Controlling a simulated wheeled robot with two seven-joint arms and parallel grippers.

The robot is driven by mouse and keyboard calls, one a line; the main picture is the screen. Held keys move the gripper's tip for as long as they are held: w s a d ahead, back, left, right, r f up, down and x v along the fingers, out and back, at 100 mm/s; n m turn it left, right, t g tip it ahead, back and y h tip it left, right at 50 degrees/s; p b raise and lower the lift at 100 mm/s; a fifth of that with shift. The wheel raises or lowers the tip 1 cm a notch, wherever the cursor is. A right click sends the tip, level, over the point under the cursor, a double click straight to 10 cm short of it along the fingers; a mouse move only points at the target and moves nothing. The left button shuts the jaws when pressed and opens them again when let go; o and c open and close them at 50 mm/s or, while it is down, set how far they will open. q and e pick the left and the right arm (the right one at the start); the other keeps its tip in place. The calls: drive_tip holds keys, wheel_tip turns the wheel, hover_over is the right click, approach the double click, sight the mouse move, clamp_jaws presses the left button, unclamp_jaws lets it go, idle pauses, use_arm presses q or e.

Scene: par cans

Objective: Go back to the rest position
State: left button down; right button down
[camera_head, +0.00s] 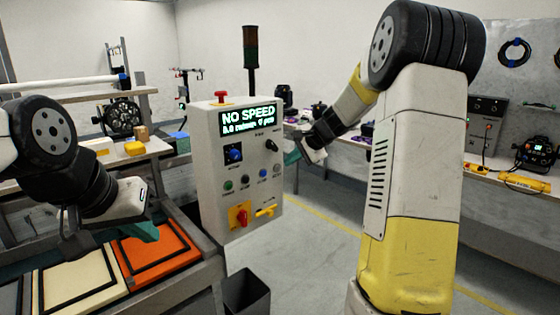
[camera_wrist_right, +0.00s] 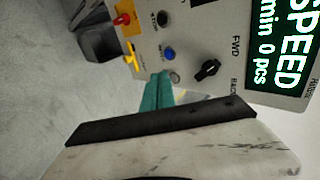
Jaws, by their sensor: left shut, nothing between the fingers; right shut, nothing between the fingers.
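My right gripper (camera_head: 291,157) is shut and empty, beside the right edge of the grey control box (camera_head: 211,180). In the right wrist view its teal fingers (camera_wrist_right: 157,92) are together in front of the box's panel, near a blue button (camera_wrist_right: 168,54) and a black FWD selector knob (camera_wrist_right: 207,69); I cannot tell whether they touch it. My left gripper (camera_head: 143,232) is shut and empty, above the orange panel (camera_head: 158,258) at the lower left.
The box's display (camera_head: 248,118) reads NO SPEED. It carries a red top button (camera_head: 221,97) and a red knob on yellow (camera_head: 240,216). A dark bin (camera_head: 247,291) stands below. Side benches (camera_head: 510,180) line the right. Floor between is clear.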

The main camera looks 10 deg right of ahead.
drive_tip(key=s+a+r+n, duration=0.3)
drive_tip(key=s+a+r, duration=0.15)
drive_tip(key=s, duration=0.45)
drive_tip(key=s+n+g+h, duration=0.1)
drive_tip(key=s+n, duration=0.8)
drive_tip(key=s, duration=1.8)
drive_tip(key=shift+s+a+f+g+h, duration=0.3)
drive_tip(key=shift+f+g+h, duration=0.1)
drive_tip(key=shift+h, duration=0.4)
drive_tip(key=c, duration=2.2)
unclamp_jaws()
drive_tip(key=shift+r, duration=0.1)
